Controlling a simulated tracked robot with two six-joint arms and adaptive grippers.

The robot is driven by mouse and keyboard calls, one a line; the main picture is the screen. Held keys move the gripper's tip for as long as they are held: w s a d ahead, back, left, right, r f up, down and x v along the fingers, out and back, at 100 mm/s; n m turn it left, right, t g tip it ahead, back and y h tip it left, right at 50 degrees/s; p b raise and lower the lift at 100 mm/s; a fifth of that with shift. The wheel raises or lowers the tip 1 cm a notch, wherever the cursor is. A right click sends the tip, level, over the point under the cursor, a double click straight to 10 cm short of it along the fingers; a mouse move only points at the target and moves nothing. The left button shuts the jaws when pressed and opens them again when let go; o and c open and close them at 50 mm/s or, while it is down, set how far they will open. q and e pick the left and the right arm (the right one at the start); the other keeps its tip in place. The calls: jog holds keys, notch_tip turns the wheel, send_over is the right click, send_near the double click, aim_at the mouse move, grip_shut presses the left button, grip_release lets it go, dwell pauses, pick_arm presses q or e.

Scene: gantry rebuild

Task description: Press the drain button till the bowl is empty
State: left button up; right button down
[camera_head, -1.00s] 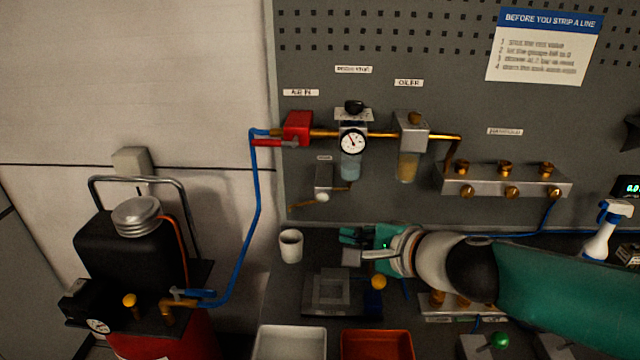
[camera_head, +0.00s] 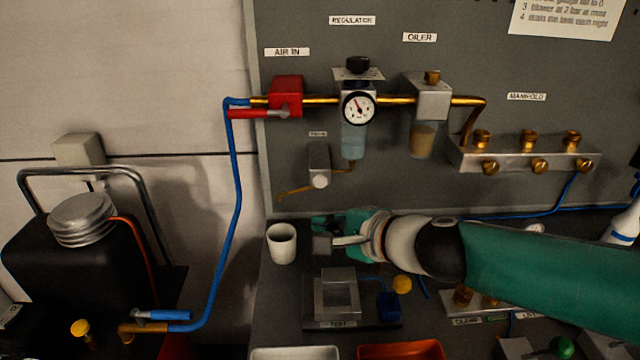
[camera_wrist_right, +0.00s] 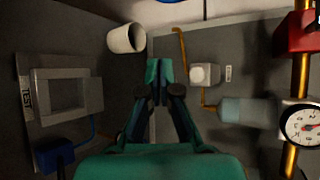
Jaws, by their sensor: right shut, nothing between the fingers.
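The drain block with its round pale button (camera_head: 320,181) is on the grey panel, below and left of the regulator. The regulator's clear bowl (camera_head: 353,140) hangs under the gauge and looks pale blue; its exact liquid level is unclear. My right gripper (camera_head: 322,232) is shut and empty, below the button and apart from it in the head view. In the right wrist view, my gripper (camera_wrist_right: 158,74) points up the picture, with the button (camera_wrist_right: 204,74) to its right and the bowl (camera_wrist_right: 245,111) further right. My left gripper is not in view.
A white cup (camera_head: 282,243) stands on the bench just left of my right gripper, under the drain spout (camera_head: 290,192). A square grey test fixture (camera_head: 337,296) lies in front.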

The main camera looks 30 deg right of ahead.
jog(key=w+d, duration=0.4)
jog(key=w, duration=0.3)
jog(key=shift+w+p, duration=0.4)
jog(key=shift+w, duration=0.1)
dwell(1.3)
jog(key=shift+w+d, duration=0.15)
jog(key=shift+w, duration=0.2)
jog(key=shift+w+d, duration=0.2)
jog(key=shift+w, duration=0.2)
dwell(0.7)
jog(key=shift+s, duration=0.15)
dwell(0.3)
jog(key=shift+s+a, duration=0.4)
jog(key=shift+s, duration=0.25)
jog(key=shift+s+a+b, duration=0.15)
jog(key=shift+s+a, duration=0.2)
jog(key=shift+s, duration=0.4)
jog(key=shift+s+a+b, duration=0.2)
jog(key=shift+s+a, duration=0.2)
jog(key=shift+s, duration=0.35)
jog(key=shift+s+a+b, duration=0.15)
jog(key=shift+s+a, duration=0.2)
jog(key=shift+s, duration=0.4)
jog(key=shift+r, duration=0.1)
